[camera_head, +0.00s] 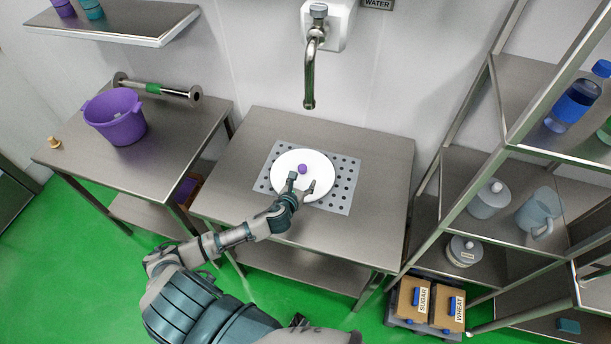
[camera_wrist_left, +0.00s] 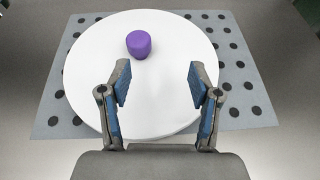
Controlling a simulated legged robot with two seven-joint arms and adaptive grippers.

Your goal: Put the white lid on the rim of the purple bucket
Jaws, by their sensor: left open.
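The white lid (camera_head: 318,166) is a round disc with a purple knob (camera_head: 302,169). It lies on the perforated grey plate of the middle table, under the tap. The lid (camera_wrist_left: 95,75) and its knob (camera_wrist_left: 139,43) also show in the left wrist view. My left gripper (camera_head: 302,185) is open and empty over the near part of the lid. Its fingertips (camera_wrist_left: 158,75) are spread, with the knob beyond them and not between them. The purple bucket (camera_head: 120,122) stands upright and open on the left table. My right gripper is not in view.
The perforated plate (camera_head: 346,180) lies on the middle table (camera_head: 240,150). A tap (camera_head: 310,75) hangs from the wall behind the lid. A metal roller (camera_head: 160,90) lies behind the bucket. A small tan object (camera_head: 54,143) sits left of it. Shelves (camera_head: 470,150) stand at the right.

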